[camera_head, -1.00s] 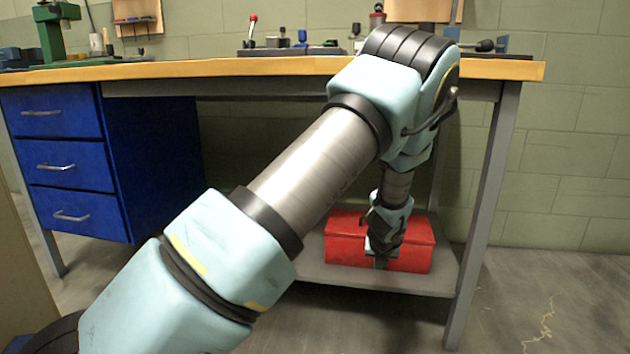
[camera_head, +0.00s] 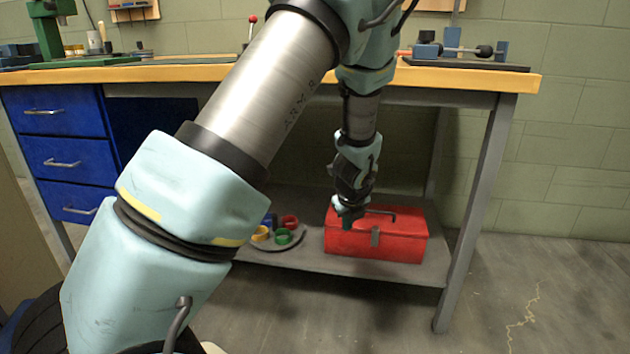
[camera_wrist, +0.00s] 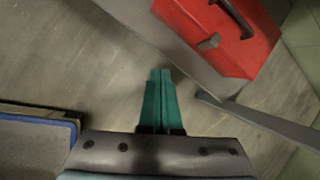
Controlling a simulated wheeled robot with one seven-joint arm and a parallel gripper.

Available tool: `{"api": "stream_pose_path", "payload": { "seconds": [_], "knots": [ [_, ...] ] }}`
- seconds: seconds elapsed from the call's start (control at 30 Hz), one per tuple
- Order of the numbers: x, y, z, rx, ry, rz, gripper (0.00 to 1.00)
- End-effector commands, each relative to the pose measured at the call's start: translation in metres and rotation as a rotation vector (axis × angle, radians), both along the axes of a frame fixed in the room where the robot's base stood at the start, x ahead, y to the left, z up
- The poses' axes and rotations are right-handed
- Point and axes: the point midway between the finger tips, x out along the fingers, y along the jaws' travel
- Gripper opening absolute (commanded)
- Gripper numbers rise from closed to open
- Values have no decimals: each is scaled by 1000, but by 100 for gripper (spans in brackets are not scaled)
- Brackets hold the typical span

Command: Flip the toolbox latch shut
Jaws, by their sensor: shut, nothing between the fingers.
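A red toolbox (camera_head: 405,246) sits on the lower shelf of the workbench, its lid down and a dark handle (camera_head: 382,211) on top. A small grey latch (camera_head: 375,237) is on its front face; I cannot tell whether it is fully flat. The toolbox (camera_wrist: 240,58) and latch (camera_wrist: 209,42) also show in the wrist view, at the upper right. My gripper (camera_head: 347,222) is shut and empty, above and in front of the toolbox, left of the latch. Its green fingers (camera_wrist: 160,72) are together and apart from the toolbox, over the floor in the wrist view.
The shelf (camera_head: 330,264) holds a tray with coloured rings (camera_head: 283,236) left of the toolbox. A grey bench leg (camera_head: 478,215) stands to the right, and the wooden bench top (camera_head: 470,79) is overhead. Blue drawers (camera_head: 58,150) are at the left. The floor in front is open.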

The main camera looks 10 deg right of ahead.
Motion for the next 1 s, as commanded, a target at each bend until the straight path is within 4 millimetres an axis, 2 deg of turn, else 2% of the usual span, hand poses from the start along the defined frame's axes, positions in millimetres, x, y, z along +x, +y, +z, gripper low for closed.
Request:
{"api": "stream_pose_path", "payload": {
  "seconds": [0.03, 0.53, 0.73, 1.0],
  "knots": [
    [2, 7, 14, -15, 9, 44, 0],
    [4, 67, 83, -149, 100, 454, 0],
    [3, 82, 99, -183, 121, 563, 0],
    [2, 88, 102, -196, 129, 602, 0]
  ]
}}
